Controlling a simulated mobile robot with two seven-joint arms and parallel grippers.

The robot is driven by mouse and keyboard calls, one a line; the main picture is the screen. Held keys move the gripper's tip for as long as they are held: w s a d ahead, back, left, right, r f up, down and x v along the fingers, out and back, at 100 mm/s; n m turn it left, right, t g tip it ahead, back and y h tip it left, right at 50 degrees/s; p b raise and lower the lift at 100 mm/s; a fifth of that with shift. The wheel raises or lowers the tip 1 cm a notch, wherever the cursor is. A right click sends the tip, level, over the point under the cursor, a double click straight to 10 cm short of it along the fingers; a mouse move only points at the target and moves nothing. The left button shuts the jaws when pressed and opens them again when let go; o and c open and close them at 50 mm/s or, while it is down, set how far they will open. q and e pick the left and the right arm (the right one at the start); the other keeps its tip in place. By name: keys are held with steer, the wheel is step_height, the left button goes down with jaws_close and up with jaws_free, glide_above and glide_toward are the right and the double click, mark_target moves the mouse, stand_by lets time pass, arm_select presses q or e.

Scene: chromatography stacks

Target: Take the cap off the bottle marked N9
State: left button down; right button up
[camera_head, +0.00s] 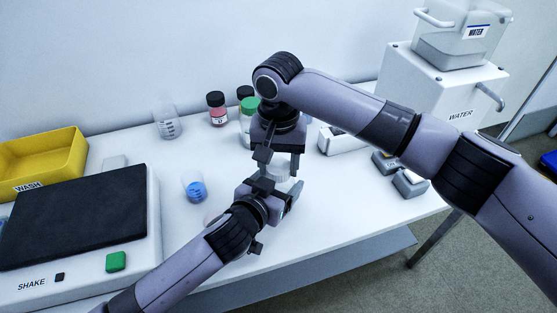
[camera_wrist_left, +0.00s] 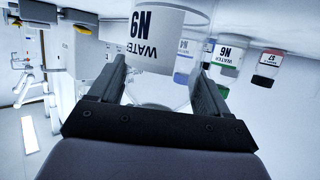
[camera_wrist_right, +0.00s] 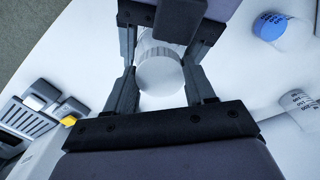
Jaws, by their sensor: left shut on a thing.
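The bottle marked N9 (camera_wrist_left: 158,40) has a white label reading N9 WATER, upside down in the left wrist view. My left gripper (camera_wrist_left: 155,75) is shut around it; in the head view this gripper (camera_head: 281,184) comes in from the lower left. The bottle's white cap (camera_wrist_right: 158,74) shows from above in the right wrist view. My right gripper (camera_wrist_right: 160,82) has a finger on each side of the cap, apparently with narrow gaps, so it looks open. In the head view the right gripper (camera_head: 280,162) is directly above the left one and hides most of the bottle.
Bottles with a green cap (camera_head: 250,103) and black cap (camera_head: 216,99) stand behind my right gripper. A blue-filled beaker (camera_head: 195,190) and clear beaker (camera_head: 166,122) stand left. The shaker (camera_head: 80,268), yellow wash tub (camera_head: 40,160) and water unit (camera_head: 440,93) flank the work area.

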arm_select(q)
steer(key=shift+f, duration=0.15)
arm_select(e)
steer(key=shift+n, duration=1.8)
steer(key=o, duration=1.1)
steer(key=shift+o, duration=0.2)
steer(key=shift+r, duration=0.15)
